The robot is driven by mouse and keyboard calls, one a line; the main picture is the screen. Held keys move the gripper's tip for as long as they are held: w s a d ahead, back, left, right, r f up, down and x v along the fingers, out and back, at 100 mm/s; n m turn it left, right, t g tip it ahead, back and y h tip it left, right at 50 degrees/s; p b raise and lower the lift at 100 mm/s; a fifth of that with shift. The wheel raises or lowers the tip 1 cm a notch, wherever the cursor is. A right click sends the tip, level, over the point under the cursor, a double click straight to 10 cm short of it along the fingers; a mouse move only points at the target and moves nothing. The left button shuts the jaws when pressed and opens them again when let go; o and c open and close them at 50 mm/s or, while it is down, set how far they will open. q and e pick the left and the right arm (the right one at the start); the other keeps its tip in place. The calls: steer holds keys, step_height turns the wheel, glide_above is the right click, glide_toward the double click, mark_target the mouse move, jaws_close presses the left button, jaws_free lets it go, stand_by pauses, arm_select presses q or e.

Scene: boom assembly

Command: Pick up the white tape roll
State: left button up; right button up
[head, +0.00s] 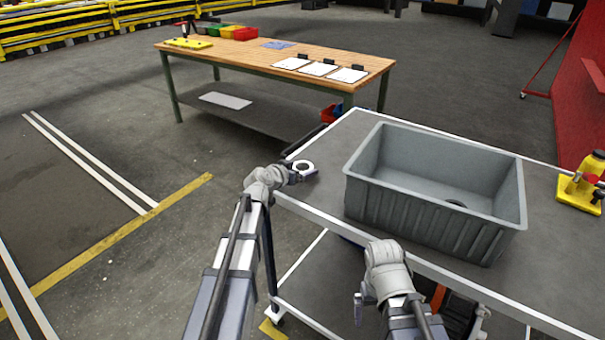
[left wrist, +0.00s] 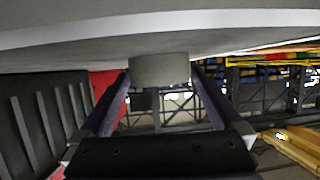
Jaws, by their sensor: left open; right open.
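The white tape roll (head: 310,172) lies flat at the left corner of the grey, white-edged cart top (head: 334,150). The left wrist view, which appears upside down, shows the roll (left wrist: 160,70) between the two fingers of my left gripper (left wrist: 160,80). That gripper is open, with a finger on either side of the roll; I cannot tell whether they touch it. In the head view my left gripper (head: 299,174) is at the roll and partly covers it. My right arm's wrist is at the cart's front edge; its fingers do not show clearly.
A large empty-looking grey crate (head: 435,228) fills the middle of the cart top, right of the roll. A yellow tool (head: 578,193) stands at the far right. A wooden workbench (head: 250,55) with papers and coloured bins stands behind. Open floor lies at left.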

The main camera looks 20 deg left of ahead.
arm_select(q)
steer(key=x, duration=0.2)
steer(key=shift+w+f+b, duration=0.2)
steer(key=shift+b, duration=0.15)
steer(key=shift+r, duration=0.1)
steer(key=shift+c, duration=0.2)
steer(key=c, duration=1.2)
steer(key=shift+o, duration=0.2)
steer(key=shift+r+p, duration=0.2)
steer(key=shift+p, duration=0.1)
jaws_close()
step_height(320, 180, up, 10)
steer(key=p, duration=0.9)
steer(key=shift+f, duration=0.2)
